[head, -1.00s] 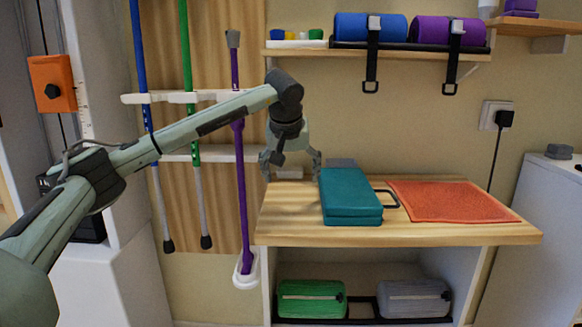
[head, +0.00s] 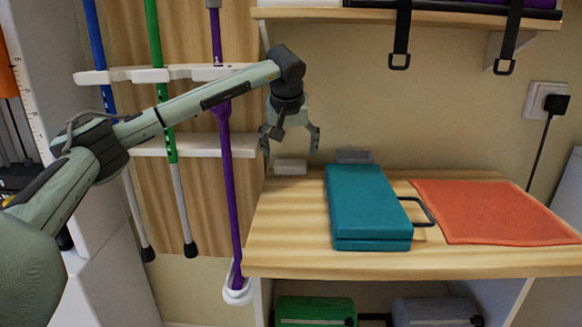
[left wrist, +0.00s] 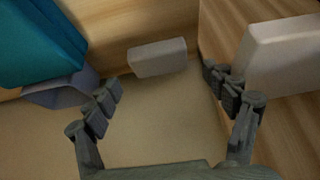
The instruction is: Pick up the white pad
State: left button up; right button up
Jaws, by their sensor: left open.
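The white pad (head: 291,167) is a small pale block at the back left of the wooden table top, near the wall. It also shows in the left wrist view (left wrist: 157,57), ahead of the gap between the fingers and apart from them. My left gripper (head: 289,146) points down with its fingers spread, empty, just above the pad in the head view. Its two fingers (left wrist: 165,90) also show in the left wrist view. My right gripper is in neither view.
A teal folded block (head: 368,205) stands right of the pad, with a grey-blue block (head: 354,157) behind it. An orange towel (head: 490,211) lies at the right. A white rack rail (head: 195,146) with upright poles is close on the left. The table's front left is bare.

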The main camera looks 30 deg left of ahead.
aim_at(291, 163)
pick_arm(q)
jog(key=x, duration=0.5)
jog(key=shift+w+f, duration=0.2)
jog(key=shift+c, duration=0.3)
jog(key=c, duration=0.8)
